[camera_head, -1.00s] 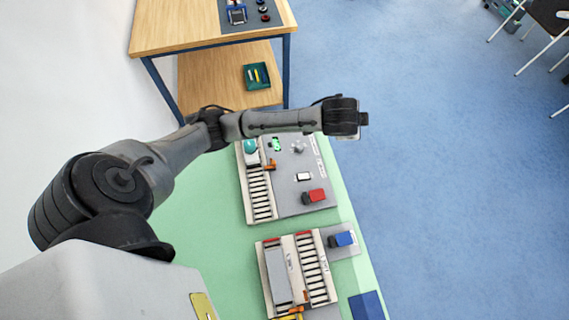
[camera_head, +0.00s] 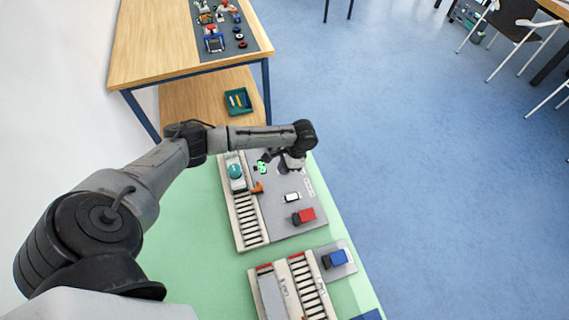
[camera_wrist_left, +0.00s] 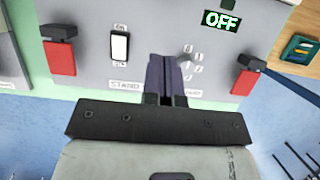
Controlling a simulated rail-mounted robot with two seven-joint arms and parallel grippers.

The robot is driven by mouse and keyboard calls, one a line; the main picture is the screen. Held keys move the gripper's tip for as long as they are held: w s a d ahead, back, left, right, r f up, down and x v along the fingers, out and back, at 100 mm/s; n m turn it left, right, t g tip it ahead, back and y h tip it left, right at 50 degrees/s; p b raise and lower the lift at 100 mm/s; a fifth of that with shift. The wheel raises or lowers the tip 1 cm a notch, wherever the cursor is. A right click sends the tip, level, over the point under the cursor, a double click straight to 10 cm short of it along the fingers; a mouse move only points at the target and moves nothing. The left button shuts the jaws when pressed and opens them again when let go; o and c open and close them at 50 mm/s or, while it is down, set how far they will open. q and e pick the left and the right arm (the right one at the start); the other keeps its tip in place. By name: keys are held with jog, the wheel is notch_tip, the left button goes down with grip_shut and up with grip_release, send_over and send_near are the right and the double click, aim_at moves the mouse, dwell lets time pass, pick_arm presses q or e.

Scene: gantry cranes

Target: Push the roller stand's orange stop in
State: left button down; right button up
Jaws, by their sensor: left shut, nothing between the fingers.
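The roller stand (camera_head: 248,222) is a row of dark rollers in a pale frame on the left side of a grey panel. Its orange stop (camera_head: 257,188) sticks out on the right side of the roller row, below a teal domed part (camera_head: 235,171). The stop does not show in the left wrist view. My left gripper (camera_head: 267,156) is over the upper part of the grey panel, up and right of the stop and apart from it. Its fingers (camera_wrist_left: 166,62) are shut and empty, beside a small dial (camera_wrist_left: 186,60). My right gripper is not in view.
The panel bears a green OFF display (camera_wrist_left: 221,20), a white switch (camera_wrist_left: 120,46) and red handles (camera_wrist_left: 61,58) (camera_wrist_left: 245,82). A wooden table (camera_head: 165,45) stands behind.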

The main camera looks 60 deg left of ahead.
pick_arm(q)
jog(key=x, duration=0.5)
jog(key=shift+f, duration=0.1)
jog(key=s, duration=0.2)
jog(key=shift+s+a+f, duration=0.25)
jog(key=shift+s+a, duration=0.15)
jog(key=shift+s+a+p, duration=0.15)
jog(key=shift+s+p, duration=0.2)
jog(key=shift+s, duration=0.35)
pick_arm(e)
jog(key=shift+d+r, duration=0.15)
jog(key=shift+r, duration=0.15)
